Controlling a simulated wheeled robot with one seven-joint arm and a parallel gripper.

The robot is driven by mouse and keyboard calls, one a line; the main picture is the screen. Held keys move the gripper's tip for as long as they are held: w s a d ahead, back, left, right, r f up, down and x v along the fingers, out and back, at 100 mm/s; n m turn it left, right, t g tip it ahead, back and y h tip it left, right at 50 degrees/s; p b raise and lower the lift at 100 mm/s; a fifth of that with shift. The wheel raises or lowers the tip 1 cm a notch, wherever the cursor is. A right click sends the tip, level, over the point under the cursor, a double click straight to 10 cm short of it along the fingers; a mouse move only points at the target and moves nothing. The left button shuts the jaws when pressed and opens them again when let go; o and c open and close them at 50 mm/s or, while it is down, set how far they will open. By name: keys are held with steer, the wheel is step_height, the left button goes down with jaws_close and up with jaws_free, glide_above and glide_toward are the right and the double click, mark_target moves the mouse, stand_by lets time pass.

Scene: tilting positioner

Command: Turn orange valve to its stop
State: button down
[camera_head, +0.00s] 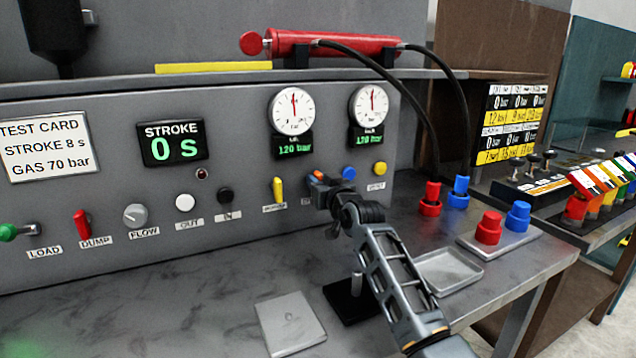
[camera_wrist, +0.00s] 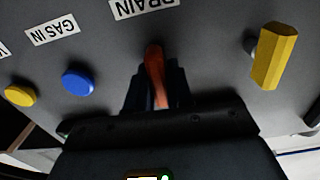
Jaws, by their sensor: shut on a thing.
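The orange valve (camera_head: 318,175) is on the front of the grey panel, mostly hidden behind my gripper in the head view. The wrist view shows its orange lever (camera_wrist: 154,66) beside a label reading DRAIN. My gripper (camera_wrist: 155,88) is shut on the lever, with one dark finger on each side of it. In the head view my gripper (camera_head: 325,188) is against the panel, and the fingertips are hard to make out. In the wrist view the lever lies almost upright in the picture. Its stop is not visible.
A yellow valve (camera_head: 277,189) is just left of the orange one, and a blue knob (camera_head: 348,172) and yellow knob (camera_head: 379,168) are to its right. Two gauges (camera_head: 293,111) above read 120 bar. A metal tray (camera_head: 449,271) and a flat plate (camera_head: 290,322) lie on the bench.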

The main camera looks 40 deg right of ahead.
steer(key=m, duration=0.6)
steer(key=m+p, duration=0.1)
steer(key=m, duration=0.1)
steer(key=shift+d+m, duration=0.2)
steer(key=shift+m, duration=0.2)
steer(key=m+p, duration=0.1)
steer(key=m, duration=0.3)
steer(key=shift+s+f+m+p, duration=0.1)
steer(key=shift+f+m+p, duration=0.05)
steer(key=shift+m+p, duration=0.15)
steer(key=shift+d+f+m+p, duration=0.15)
steer(key=shift+m+p, duration=0.6)
steer(key=shift+m, duration=1.25)
steer(key=shift+f, duration=0.1)
steer(key=c, duration=1.1)
jaws_free()
